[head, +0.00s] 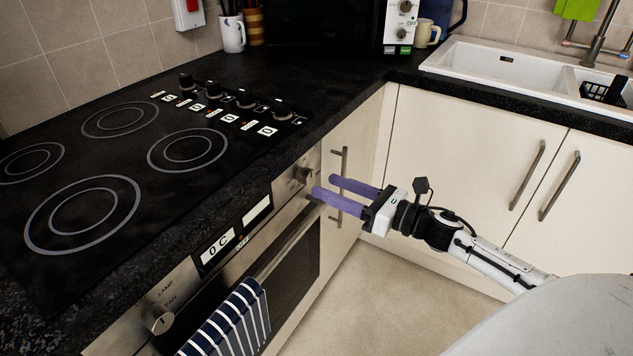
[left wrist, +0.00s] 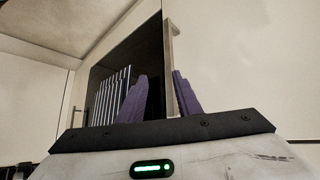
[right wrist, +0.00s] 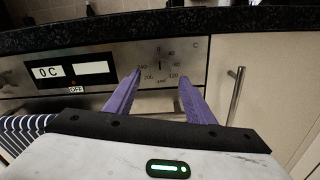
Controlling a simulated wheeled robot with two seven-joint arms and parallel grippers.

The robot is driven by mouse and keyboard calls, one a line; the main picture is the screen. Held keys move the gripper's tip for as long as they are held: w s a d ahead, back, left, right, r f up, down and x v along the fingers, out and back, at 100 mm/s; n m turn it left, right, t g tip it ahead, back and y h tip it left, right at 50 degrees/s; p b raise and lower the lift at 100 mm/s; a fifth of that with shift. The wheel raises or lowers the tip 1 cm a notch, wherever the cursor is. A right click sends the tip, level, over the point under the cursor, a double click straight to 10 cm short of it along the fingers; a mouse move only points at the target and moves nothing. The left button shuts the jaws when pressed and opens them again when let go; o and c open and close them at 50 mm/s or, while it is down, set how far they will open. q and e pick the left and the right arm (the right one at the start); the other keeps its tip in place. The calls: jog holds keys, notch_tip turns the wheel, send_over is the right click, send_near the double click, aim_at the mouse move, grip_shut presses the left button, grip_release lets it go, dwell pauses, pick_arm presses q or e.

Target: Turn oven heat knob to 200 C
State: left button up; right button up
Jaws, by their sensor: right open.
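The oven heat knob (head: 303,174) is a round metal knob at the right end of the oven's front panel. In the right wrist view its dial (right wrist: 160,64) has numbers around it, with its pointer line near upright. The oven display (head: 217,247) reads 0 C; it also shows in the right wrist view (right wrist: 48,72). My right gripper (head: 323,186) is open, its purple fingertips close to the knob. In the right wrist view the fingers (right wrist: 159,73) are either side below the dial; contact cannot be told. My left gripper (left wrist: 160,74) is open, seen only in the left wrist view.
A striped towel (head: 232,322) hangs on the oven door handle. A second knob (head: 157,319) is at the panel's left end. The hob (head: 119,119) and its knobs are above. A cupboard handle (head: 340,185) stands just beyond my right fingers. The floor (head: 385,300) is clear.

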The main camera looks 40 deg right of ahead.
aim_at(311, 180)
jog(key=shift+x, duration=2.35)
jog(key=c, duration=1.1)
jog(key=shift+o, duration=0.2)
